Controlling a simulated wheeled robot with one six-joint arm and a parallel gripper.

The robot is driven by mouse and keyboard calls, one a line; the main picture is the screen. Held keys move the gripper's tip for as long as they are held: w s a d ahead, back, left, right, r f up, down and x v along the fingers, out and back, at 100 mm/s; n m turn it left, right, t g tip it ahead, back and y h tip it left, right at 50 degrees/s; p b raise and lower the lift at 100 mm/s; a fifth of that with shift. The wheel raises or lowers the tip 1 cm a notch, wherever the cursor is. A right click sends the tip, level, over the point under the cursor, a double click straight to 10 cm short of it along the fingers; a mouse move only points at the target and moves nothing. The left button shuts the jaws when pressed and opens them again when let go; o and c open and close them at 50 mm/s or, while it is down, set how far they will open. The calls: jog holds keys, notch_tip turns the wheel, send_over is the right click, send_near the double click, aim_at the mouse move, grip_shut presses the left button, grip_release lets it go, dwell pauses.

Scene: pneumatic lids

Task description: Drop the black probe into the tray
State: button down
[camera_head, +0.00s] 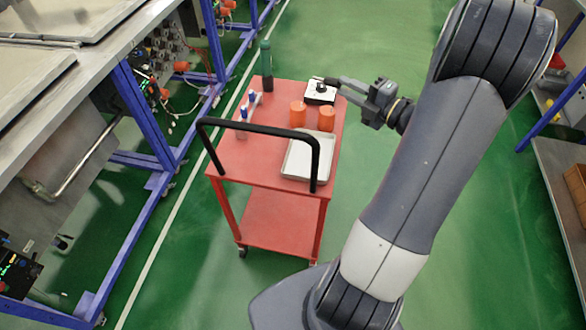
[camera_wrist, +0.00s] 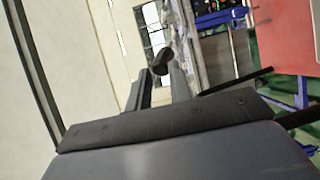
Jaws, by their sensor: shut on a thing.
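The black probe (camera_wrist: 163,62) shows in the wrist view as a dark round-ended piece between my fingertips. My gripper (camera_wrist: 160,82) is shut on it. In the head view my gripper (camera_head: 336,82) reaches in from the right, at the far right corner of the red cart; the probe is too small to make out clearly there. The silver tray (camera_head: 287,168) lies at the near right part of the cart top, behind the black handle. It looks empty, and my gripper is apart from it, on its far side.
The red cart (camera_head: 262,172) carries a white box with a black knob (camera_head: 320,92), two orange cylinders (camera_head: 298,114), a dark green bottle (camera_head: 266,68) and small blue-capped bottles (camera_head: 244,113). Its black handle (camera_head: 262,129) rises before the tray. Blue-framed benches stand left.

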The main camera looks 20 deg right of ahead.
notch_tip(320, 180, down, 2)
jog(key=shift+f+b, duration=0.1)
jog(key=shift+b, duration=0.55)
jog(key=c, duration=1.2)
grip_release()
jog(key=b+v, duration=0.1)
jog(key=v, duration=0.9)
jog(key=shift+s+d+b, duration=0.15)
jog(key=shift+s+b, duration=0.15)
jog(key=shift+s, duration=0.1)
